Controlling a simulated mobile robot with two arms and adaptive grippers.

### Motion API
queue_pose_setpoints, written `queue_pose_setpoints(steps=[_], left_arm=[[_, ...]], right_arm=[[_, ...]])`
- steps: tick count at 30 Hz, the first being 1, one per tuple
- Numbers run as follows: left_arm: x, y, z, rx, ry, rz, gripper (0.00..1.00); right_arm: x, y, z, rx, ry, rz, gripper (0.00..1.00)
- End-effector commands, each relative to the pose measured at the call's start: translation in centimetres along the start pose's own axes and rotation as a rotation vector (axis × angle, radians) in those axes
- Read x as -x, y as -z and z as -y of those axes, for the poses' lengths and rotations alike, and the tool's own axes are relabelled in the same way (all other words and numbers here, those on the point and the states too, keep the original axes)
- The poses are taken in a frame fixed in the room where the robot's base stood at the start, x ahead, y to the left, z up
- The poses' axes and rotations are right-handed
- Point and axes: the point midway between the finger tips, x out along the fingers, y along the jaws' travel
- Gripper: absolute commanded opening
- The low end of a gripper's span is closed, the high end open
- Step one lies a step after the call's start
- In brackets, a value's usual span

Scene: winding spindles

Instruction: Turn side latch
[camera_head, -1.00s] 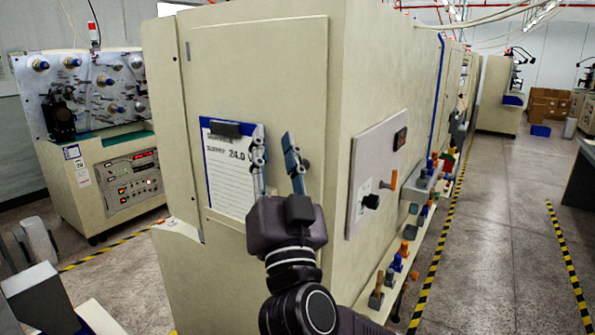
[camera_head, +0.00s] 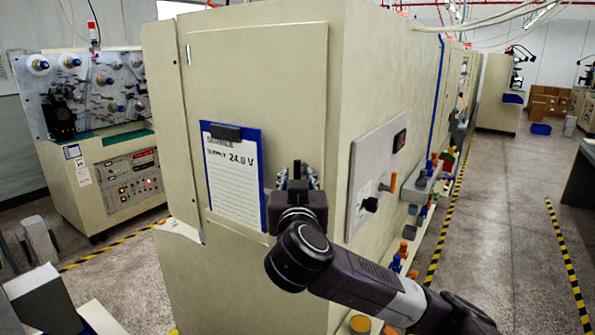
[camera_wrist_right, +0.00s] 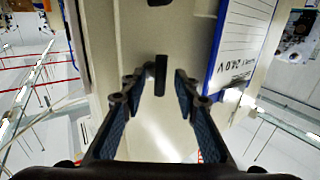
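A small dark latch handle (camera_wrist_right: 160,75) stands on the beige cabinet face in the right wrist view, lying between the two fingertips of my right gripper (camera_wrist_right: 158,90). The fingers are apart on either side of it, with no clear contact. In the head view my right gripper (camera_head: 297,174) is at the cabinet's front face, just right of the clipboard (camera_head: 233,178); the gripper largely hides the latch there. The clipboard also shows in the right wrist view (camera_wrist_right: 243,40). My left gripper is in neither view.
The beige cabinet (camera_head: 260,75) fills the middle. Its right side carries a panel with a black knob (camera_head: 371,203) and an orange lever (camera_head: 392,182). A ledge with several coloured parts runs along that side. Another machine (camera_head: 105,160) stands at left. The aisle floor (camera_head: 495,235) at right is clear.

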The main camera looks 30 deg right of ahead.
Motion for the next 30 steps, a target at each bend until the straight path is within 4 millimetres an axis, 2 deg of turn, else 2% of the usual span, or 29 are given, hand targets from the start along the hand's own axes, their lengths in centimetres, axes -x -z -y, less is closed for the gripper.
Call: queue_pose_setpoints(steps=[5,13,21,30], left_arm=[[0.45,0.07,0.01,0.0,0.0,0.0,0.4],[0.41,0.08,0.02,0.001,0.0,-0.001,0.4],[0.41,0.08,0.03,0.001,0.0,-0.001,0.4],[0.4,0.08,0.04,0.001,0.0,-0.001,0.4]], right_arm=[[-1.29,0.02,0.0,-0.001,0.0,0.0,0.28],[-1.41,-0.04,0.01,-0.002,0.001,-0.001,0.28],[-1.39,-0.02,0.01,-0.001,0.001,-0.001,0.0],[-1.38,-0.07,0.02,-0.01,0.001,-0.007,0.0]])
